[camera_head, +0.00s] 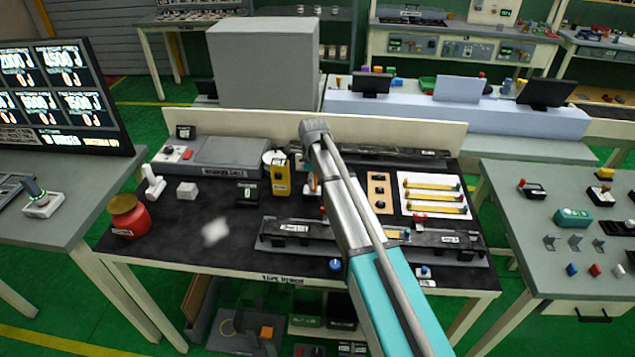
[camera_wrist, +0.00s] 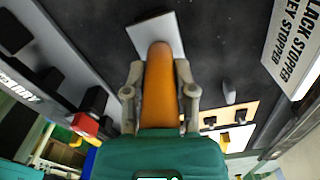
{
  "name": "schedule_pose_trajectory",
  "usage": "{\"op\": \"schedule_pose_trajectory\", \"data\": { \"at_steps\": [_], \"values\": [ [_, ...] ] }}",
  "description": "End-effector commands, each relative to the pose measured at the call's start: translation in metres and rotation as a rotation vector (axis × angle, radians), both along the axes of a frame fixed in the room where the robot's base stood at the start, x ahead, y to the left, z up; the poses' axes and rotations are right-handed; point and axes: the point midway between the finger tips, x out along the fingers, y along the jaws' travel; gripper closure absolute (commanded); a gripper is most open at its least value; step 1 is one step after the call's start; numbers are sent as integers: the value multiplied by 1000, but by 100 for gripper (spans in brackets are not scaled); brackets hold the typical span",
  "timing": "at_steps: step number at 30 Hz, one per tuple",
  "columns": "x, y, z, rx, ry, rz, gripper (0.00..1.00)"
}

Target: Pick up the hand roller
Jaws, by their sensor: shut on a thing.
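In the wrist view, my gripper (camera_wrist: 160,105) is shut on the orange handle of what looks like the hand roller (camera_wrist: 159,80), with one finger on each side. A pale grey rectangular piece (camera_wrist: 155,33) shows just beyond the handle's far end; I cannot tell if it is the roller's head or a separate thing. The handle's near end is hidden by the gripper body. In the head view, my arm hides most of the gripper, with a little orange showing beside the arm. I cannot tell whether the roller touches the table.
The black-topped workbench (camera_head: 185,245) holds a red jar (camera_head: 128,215), a yellow container (camera_head: 280,175), a grey machine (camera_head: 232,155) and a white panel with yellow strips (camera_head: 407,200). Long dark fixtures (camera_head: 300,232) lie near the front. The bench's left-front area is fairly clear.

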Motion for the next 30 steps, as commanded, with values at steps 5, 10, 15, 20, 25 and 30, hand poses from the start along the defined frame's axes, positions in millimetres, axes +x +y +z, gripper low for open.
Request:
{"op": "schedule_pose_trajectory", "data": {
  "at_steps": [5,10,15,20,25,30],
  "values": [
    [0,0,3,0,0,0,100],
    [0,0,11,0,0,0,100],
    [0,0,24,0,0,0,100],
    [-5,-1,40,0,0,0,100],
    [-22,-4,60,0,0,0,100],
    [-39,-6,80,0,0,0,100]
  ]
}}
